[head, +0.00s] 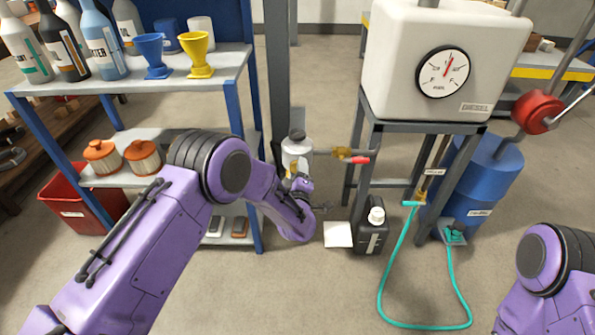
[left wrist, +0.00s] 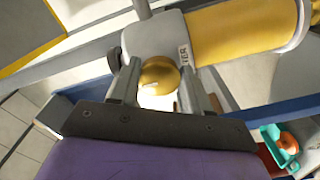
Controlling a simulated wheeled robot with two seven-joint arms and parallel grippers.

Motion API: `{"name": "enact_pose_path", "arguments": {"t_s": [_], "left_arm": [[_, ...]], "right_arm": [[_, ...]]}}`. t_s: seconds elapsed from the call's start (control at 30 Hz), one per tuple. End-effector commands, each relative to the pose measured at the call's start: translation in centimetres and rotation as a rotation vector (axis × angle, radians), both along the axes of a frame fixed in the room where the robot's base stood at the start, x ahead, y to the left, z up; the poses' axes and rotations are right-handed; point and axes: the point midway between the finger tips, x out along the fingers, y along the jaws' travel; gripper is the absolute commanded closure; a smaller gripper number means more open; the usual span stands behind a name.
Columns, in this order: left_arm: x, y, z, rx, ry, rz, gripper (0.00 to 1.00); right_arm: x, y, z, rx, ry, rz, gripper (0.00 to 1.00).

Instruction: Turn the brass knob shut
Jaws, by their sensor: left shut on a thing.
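The brass knob (left wrist: 158,76) is a round, shiny ball between the two fingers of my left gripper (left wrist: 165,88) in the left wrist view. The fingers are shut on it, one at each side. The knob sits by the end of a pale body with a yellow cylinder (left wrist: 245,32) and a small label. In the head view my left gripper (head: 297,182) reaches up under a white canister (head: 297,148) on a post, and it mostly hides the knob there. My right arm shows at the lower right edge; its gripper is out of the picture.
A red-handled valve (head: 352,157) sits right of the canister. A black jug (head: 372,232) and a white pad (head: 338,234) lie below on the floor. The diesel tank (head: 415,40) stands on a stand at right, and a teal hose (head: 384,285) loops on the floor. Shelves (head: 130,85) stand left.

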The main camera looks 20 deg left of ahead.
Motion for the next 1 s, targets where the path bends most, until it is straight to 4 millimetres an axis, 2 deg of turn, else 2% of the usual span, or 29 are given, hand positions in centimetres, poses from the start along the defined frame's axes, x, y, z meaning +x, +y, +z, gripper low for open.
{"name": "enact_pose_path", "arguments": {"t_s": [0.13,0.17,0.2,0.23,0.57,0.67,0.9,1.0], "left_arm": [[-0.2,0.0,-0.3,0.001,0.007,-0.001,0.83],[-0.2,0.0,-0.3,0.001,0.006,0.000,0.46],[-0.2,0.0,-0.3,0.001,0.006,0.000,0.33],[-0.1,0.0,-0.3,0.001,0.005,-0.001,0.27],[-0.4,-0.2,0.0,0.000,0.004,-0.003,0.27],[-2.0,-0.7,0.1,0.001,0.005,-0.004,0.27],[-7.5,-2.2,0.1,0.003,0.006,-0.004,0.27],[-9.1,-2.7,0.0,0.002,0.004,-0.003,0.27]], "right_arm": [[0.0,0.0,0.0,0.000,0.000,0.000,0.57],[0.0,0.0,0.0,0.000,0.000,0.000,0.57],[0.0,0.0,0.0,0.000,0.000,0.000,0.57],[0.0,0.0,0.0,0.000,0.000,0.000,0.57],[0.0,0.0,0.2,0.000,0.000,0.000,0.57],[0.0,0.0,0.6,0.000,0.000,0.000,0.57],[0.0,0.0,1.7,0.000,0.000,0.000,0.57],[0.0,0.0,1.9,0.000,0.000,0.000,0.57]]}}
